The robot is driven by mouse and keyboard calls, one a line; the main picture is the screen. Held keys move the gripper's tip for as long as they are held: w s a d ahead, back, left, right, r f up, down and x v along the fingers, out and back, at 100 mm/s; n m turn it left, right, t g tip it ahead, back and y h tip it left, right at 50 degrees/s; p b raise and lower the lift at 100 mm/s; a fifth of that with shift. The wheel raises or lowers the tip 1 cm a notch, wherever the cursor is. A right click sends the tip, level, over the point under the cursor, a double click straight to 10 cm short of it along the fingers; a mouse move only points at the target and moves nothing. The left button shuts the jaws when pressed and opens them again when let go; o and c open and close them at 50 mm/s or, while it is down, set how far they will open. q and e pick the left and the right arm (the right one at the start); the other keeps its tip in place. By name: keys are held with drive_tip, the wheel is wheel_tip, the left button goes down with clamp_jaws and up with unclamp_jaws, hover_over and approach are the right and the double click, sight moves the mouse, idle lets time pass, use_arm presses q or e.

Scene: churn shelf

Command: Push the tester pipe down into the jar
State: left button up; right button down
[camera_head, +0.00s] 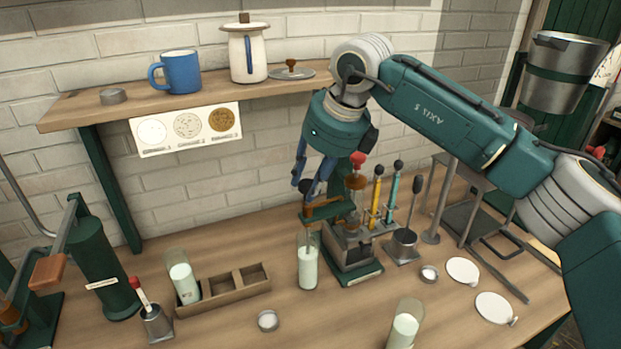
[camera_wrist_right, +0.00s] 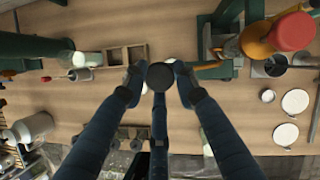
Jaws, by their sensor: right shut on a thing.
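A clear glass jar (camera_head: 308,268) with pale, milky contents stands upright on the bench, left of a green stand. My right gripper (camera_head: 305,192) points down above this jar, its blue fingers beside a brown bracket. In the right wrist view, its fingertips (camera_wrist_right: 158,78) close around a dark round top (camera_wrist_right: 160,76), which appears to be the head of the tester pipe. My left gripper is not in view.
The green stand (camera_head: 358,272) with a red-knobbed part is close right of the jar. Yellow (camera_head: 375,200) and light-blue (camera_head: 392,200) tools stand behind it. A wooden tray (camera_head: 222,291) lies left, another milky jar (camera_head: 404,330) in front. A shelf (camera_head: 200,98) runs above.

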drive_tip(key=c, duration=1.6)
unclamp_jaws()
drive_tip(key=shift+c, duration=0.2)
drive_tip(key=o, duration=0.3)
drive_tip(key=shift+w+a+f, duration=0.1)
drive_tip(key=shift+w, duration=0.1)
drive_tip(key=shift+r, duration=0.2)
drive_tip(key=v, duration=1.1)
drive_tip(key=shift+r, duration=0.2)
drive_tip(key=shift+r, duration=0.1)
